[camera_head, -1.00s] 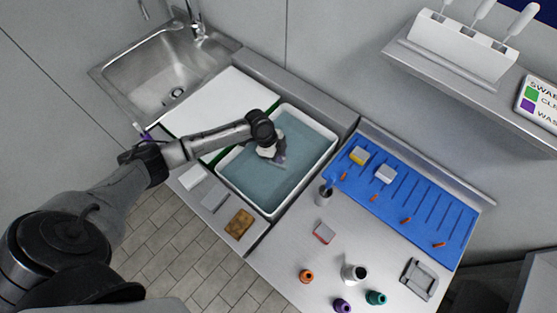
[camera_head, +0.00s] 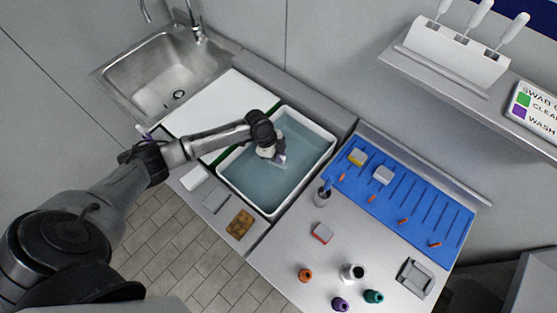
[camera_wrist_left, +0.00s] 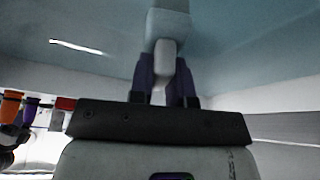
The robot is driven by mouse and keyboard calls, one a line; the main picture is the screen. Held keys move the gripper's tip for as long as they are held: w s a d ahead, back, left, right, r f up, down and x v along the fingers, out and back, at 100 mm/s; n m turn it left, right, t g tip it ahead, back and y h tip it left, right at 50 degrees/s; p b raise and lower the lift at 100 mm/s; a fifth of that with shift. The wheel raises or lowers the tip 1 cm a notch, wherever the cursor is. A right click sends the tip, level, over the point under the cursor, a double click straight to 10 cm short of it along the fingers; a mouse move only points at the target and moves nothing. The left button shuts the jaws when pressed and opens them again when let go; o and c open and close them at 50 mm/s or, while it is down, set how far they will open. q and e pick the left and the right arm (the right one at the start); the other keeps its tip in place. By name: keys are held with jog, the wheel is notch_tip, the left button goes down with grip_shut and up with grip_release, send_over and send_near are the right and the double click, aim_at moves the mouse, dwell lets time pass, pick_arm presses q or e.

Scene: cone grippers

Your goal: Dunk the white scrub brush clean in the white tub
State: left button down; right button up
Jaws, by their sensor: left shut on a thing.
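The white tub (camera_head: 328,152) holds blue-grey water (camera_head: 265,184) and stands in the counter at the middle of the head view. My left gripper (camera_head: 279,158) is inside the tub's outline, low over the water, pointing down. In the left wrist view its purple fingers (camera_wrist_left: 166,82) are shut on the pale scrub brush (camera_wrist_left: 166,55), whose far part reaches toward the water. In the head view the brush is mostly hidden by the gripper, and I cannot tell how deep it sits. My right gripper is not in view.
A white board (camera_head: 228,100) and a sink (camera_head: 160,80) lie to the left. A blue slotted mat (camera_head: 430,205) with blocks and orange pegs lies right. A dark cup (camera_head: 322,195), a red-topped block (camera_head: 321,233) and several bottles stand in front. A brown sponge (camera_head: 240,223) lies near the tub's front.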

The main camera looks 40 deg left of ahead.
pick_arm(q)
notch_tip(320, 180, up, 2)
jog(key=shift+w+r+p, duration=0.1)
jog(key=shift+p, duration=0.5)
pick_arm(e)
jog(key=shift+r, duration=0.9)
pick_arm(q)
notch_tip(320, 180, up, 9)
jog(key=p, duration=0.8)
jog(key=shift+r+p, duration=0.2)
jog(key=shift+p, duration=0.1)
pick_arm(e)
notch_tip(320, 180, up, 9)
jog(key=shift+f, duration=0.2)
pick_arm(q)
jog(key=shift+r, duration=0.1)
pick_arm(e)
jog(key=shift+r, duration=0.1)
pick_arm(q)
notch_tip(320, 180, up, 4)
jog(key=p, duration=0.3)
jog(key=shift+p, duration=0.4)
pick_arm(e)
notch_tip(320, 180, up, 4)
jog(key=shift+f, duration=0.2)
